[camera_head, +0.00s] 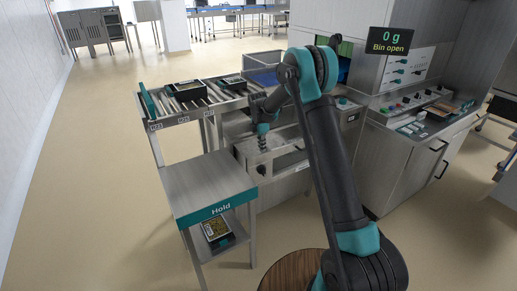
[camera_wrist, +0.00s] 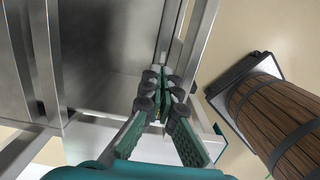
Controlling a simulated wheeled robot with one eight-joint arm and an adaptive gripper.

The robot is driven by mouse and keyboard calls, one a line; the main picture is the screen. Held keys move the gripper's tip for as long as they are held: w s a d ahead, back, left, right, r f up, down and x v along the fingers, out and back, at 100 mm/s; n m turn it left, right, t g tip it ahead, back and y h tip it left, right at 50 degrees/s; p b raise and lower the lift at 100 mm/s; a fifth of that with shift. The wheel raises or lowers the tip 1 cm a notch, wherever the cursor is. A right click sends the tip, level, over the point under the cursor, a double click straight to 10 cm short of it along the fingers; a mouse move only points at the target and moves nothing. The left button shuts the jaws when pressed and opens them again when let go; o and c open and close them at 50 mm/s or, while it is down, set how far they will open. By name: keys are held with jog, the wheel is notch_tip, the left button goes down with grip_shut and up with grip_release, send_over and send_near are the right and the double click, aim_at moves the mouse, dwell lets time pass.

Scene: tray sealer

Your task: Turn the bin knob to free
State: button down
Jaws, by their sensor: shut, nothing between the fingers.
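My gripper (camera_head: 261,167) points down over the grey metal frame of the machine in the middle of the head view. In the wrist view its green-padded fingers (camera_wrist: 160,85) meet at the tips, shut and empty. A display (camera_head: 389,41) reads "0 g" and "Bin open". An upright panel (camera_head: 408,66) at the right carries several small teal knobs. I cannot tell which knob is the bin knob; none shows clearly near my fingers in the wrist view. My arm hides part of the machine.
A roller conveyor (camera_head: 187,117) with black trays stands at the left. The "Hold" stand (camera_head: 208,184) has a tray on its lower shelf. A wooden barrel (camera_wrist: 285,120) is right of my fingers in the wrist view. The floor at left is clear.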

jog(key=shift+w+d+f+g+y, duration=0.2)
jog(key=shift+w+d+g+y, duration=0.15)
jog(key=shift+d+y, duration=0.2)
jog(key=shift+s+a, duration=0.1)
jog(key=shift+a, duration=0.05)
